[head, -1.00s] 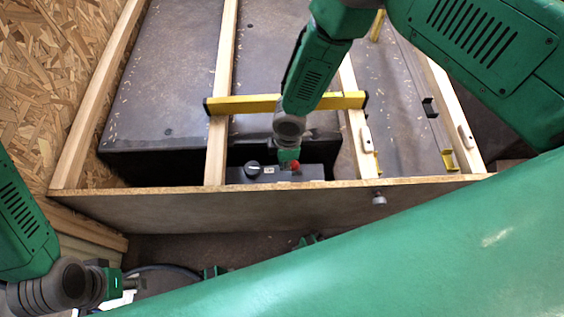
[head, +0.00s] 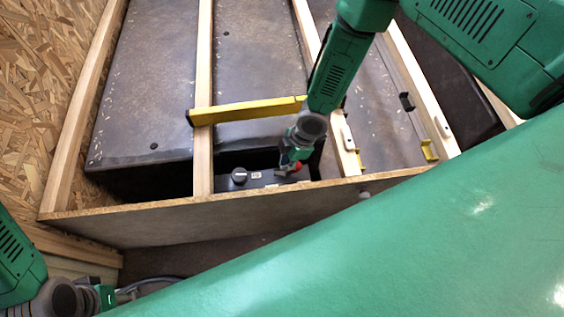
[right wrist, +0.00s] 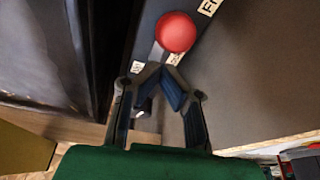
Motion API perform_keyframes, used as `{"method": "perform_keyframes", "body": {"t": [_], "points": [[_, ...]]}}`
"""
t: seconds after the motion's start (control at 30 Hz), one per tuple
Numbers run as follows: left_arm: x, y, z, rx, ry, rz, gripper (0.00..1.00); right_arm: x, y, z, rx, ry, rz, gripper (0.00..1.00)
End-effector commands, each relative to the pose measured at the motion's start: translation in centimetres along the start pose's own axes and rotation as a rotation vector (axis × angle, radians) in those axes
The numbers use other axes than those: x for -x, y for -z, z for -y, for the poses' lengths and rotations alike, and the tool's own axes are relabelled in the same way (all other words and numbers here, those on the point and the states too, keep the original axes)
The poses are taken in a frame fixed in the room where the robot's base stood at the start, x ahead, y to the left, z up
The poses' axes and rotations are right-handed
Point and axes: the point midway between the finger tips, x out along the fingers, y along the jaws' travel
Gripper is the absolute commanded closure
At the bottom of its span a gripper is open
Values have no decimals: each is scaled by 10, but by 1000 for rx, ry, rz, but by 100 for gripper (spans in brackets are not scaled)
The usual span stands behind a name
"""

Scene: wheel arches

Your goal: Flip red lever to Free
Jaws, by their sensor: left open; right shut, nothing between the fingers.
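The red lever's round knob (head: 297,168) stands on the dark control box (head: 265,181) in the head view. My right gripper (head: 284,171) is at the lever. In the wrist view its fingertips (right wrist: 160,73) are together and empty, just below the knob at the stem; contact is unclear. My left gripper (head: 106,297) is low at the left, its fingers mostly hidden.
A wooden panel edge (head: 150,213) runs in front of the box. Wooden beams (head: 203,100) and a yellow level (head: 245,110) lie above it, close to my right arm. A chipboard wall (head: 35,90) stands left.

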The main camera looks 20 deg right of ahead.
Motion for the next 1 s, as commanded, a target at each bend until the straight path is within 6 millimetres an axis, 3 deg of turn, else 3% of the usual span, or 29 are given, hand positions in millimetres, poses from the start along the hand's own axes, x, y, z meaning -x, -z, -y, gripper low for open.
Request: {"method": "perform_keyframes", "body": {"t": [0.5,1.0], "points": [[-1,0,0,0,0,0,54,6,-25,4,-1,2,6,100],[-2,0,0,0,0,0,54,6,-35,6,-8,6,12,100]]}}
